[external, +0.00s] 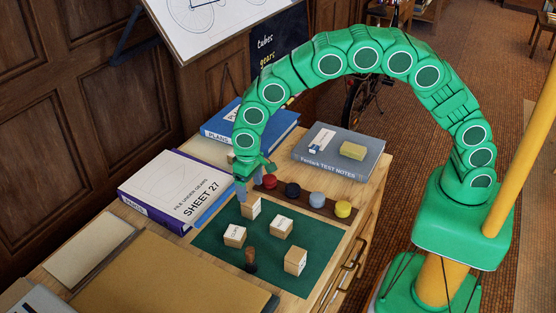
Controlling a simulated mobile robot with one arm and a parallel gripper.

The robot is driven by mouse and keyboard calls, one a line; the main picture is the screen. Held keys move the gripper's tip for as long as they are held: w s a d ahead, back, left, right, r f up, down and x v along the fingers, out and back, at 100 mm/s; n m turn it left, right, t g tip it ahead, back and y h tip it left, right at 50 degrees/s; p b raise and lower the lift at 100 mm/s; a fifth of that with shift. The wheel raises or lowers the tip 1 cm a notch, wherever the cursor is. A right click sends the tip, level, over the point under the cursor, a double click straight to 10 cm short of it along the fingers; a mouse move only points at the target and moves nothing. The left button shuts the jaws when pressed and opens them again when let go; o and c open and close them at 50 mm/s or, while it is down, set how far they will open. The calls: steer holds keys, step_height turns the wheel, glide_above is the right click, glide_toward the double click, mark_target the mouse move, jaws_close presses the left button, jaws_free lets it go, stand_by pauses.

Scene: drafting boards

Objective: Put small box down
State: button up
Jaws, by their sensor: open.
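My gripper (250,183) is at the end of my green arm, pointing down over the far left part of the green mat (305,238). Its jaws are open. A wooden block (250,208) stands just below the fingers; I cannot tell whether they touch it. Three more labelled wooden blocks sit on the mat: one at left (235,236), one in the middle (282,228) and one at front right (295,262). A small blue and white box (321,138) lies on the grey book (345,166). I cannot tell which of these is the task's small box.
A dark wooden stamp (250,261) stands on the mat. A rack (328,207) of red, dark, blue and yellow knobs borders the mat. A yellowish block (353,150) lies on the grey book.

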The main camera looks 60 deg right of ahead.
mark_target(251, 198)
steer(key=shift+r, duration=2)
steer(key=shift+d+r, duration=0.15)
steer(key=shift+d, duration=0.05)
steer(key=s+d+r, duration=0.8)
steer(key=d, duration=0.3)
steer(key=s+d+r, duration=0.7)
steer(key=s+d, duration=0.1)
steer(key=d, duration=0.3)
steer(key=s+d+r+g, duration=0.1)
steer(key=s+d, duration=0.4)
steer(key=s, duration=0.8)
steer(key=s+d+r, duration=0.1)
steer(key=s+d, duration=0.4)
steer(key=s, duration=0.8)
steer(key=shift+s+g, duration=0.25)
steer(key=shift+g, duration=0.15)
